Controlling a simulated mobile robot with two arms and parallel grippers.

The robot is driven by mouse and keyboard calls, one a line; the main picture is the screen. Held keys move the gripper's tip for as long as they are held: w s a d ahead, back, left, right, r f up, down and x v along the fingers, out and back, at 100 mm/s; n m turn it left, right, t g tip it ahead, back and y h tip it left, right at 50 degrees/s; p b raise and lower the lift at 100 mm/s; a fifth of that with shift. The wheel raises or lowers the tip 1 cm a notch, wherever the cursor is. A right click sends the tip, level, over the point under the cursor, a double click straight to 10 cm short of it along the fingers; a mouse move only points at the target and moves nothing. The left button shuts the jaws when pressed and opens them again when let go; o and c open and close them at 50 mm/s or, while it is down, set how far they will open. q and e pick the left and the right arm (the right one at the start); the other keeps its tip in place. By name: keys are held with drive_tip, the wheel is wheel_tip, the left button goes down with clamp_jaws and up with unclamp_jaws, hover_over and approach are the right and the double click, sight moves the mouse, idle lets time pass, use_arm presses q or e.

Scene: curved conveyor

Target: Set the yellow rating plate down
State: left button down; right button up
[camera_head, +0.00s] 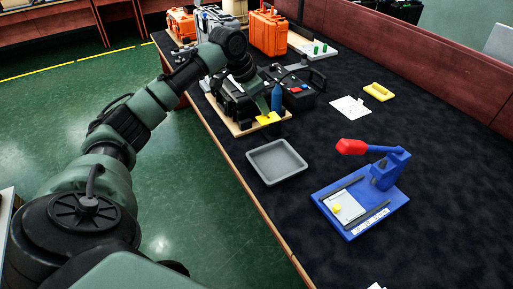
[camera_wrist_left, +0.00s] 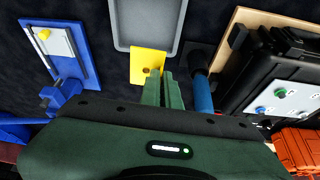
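The yellow rating plate (camera_head: 268,118) is at the fingertips of my left gripper (camera_head: 262,110), by the front of a wooden board with black equipment. In the left wrist view the plate (camera_wrist_left: 147,62) sticks out past the green fingertips (camera_wrist_left: 158,78), which are close together and look shut on its near edge. Beyond it there lies a grey tray (camera_wrist_left: 120,30); in the head view the tray (camera_head: 252,158) is empty and nearer to me than the plate. I cannot tell the plate's height above the surface. My right gripper is not in view.
A blue press (camera_head: 350,228) with a red-ended lever stands to the right of the tray. A blue upright tool (camera_head: 276,97) is close beside my fingers. Orange cases (camera_head: 268,33) stand further back.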

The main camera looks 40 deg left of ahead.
use_arm(q)
drive_tip(key=shift+n, duration=0.3)
drive_tip(key=f, duration=1.4)
drive_tip(key=shift+s+a+f+p, duration=0.15)
drive_tip(key=shift+a+f+p, duration=0.05)
drive_tip(key=shift+a+p, duration=0.2)
drive_tip(key=shift+f, duration=0.5)
wheel_tip(320, 180, down, 4)
drive_tip(key=shift+f, duration=0.1)
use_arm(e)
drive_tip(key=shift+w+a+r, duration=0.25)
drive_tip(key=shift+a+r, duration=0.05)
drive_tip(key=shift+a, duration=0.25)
